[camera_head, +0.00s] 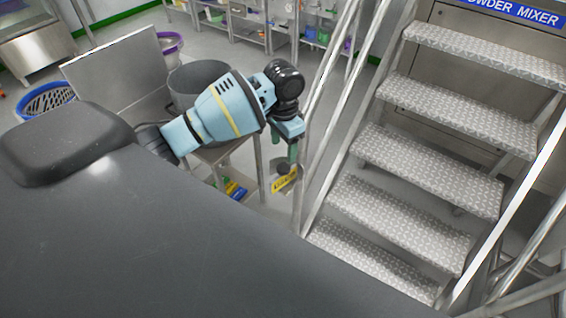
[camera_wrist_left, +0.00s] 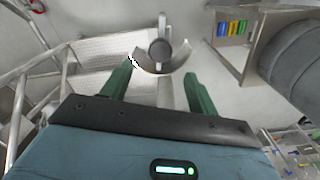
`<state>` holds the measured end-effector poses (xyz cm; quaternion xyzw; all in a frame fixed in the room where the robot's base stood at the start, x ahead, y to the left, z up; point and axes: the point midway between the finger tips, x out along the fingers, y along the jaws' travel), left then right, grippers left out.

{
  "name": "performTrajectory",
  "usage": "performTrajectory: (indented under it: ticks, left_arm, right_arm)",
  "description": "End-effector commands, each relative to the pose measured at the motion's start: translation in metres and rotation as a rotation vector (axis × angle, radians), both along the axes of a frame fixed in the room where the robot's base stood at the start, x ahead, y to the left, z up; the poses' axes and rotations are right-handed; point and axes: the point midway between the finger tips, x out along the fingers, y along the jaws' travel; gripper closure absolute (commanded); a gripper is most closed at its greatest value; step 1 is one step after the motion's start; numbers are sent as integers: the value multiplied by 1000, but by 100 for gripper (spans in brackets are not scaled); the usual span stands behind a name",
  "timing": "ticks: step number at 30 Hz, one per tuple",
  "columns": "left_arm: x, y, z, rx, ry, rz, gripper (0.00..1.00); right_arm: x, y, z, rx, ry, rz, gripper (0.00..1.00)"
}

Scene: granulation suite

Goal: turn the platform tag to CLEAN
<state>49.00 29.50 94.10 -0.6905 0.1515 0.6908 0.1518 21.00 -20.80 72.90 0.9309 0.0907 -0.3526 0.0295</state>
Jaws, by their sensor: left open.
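The platform tag (camera_head: 286,181) is a small yellow plate with dark lettering too small to read. It sits low beside the stair rail in the head view. A dark round knob (camera_head: 283,168) is just above it. In the left wrist view I see a grey round knob (camera_wrist_left: 159,50) with a curved pale plate (camera_wrist_left: 158,69) around its near side; the plate's face is turned away there. My left gripper (camera_head: 291,155) points down above the tag. My right gripper is not in view.
Metal stairs (camera_head: 430,160) with handrails (camera_head: 330,100) rise close on the right. A steel table (camera_head: 215,153) with a grey drum (camera_head: 195,82) stands behind my left arm. Blue and yellow items (camera_head: 234,190) lie below it. A blue basket (camera_head: 45,100) is at the left.

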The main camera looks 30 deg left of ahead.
Motion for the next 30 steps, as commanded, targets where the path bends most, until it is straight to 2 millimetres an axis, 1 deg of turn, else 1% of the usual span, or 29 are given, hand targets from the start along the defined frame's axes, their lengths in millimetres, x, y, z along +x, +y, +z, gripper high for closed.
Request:
performTrajectory:
  ticks: [4, 7, 11, 18, 21, 25, 30]
  left_arm:
    - [0, 0, -1, 0, 1, 0, 41]
    - [0, 0, -6, 0, 2, 0, 41]
    - [0, 0, -21, -1, 3, -1, 41]
    - [0, 0, -57, 0, 2, 0, 41]
    - [0, 0, -67, -1, 0, -1, 41]
    - [0, 0, -76, 0, 0, -2, 41]
    - [0, 0, -78, -1, -2, -2, 41]
  right_arm:
    - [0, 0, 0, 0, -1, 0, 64]
    - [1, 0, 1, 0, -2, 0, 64]
    - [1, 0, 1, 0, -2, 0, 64]
    - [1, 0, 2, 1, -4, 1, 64]
    - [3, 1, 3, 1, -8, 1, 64]
    - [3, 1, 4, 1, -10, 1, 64]
    - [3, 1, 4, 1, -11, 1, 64]
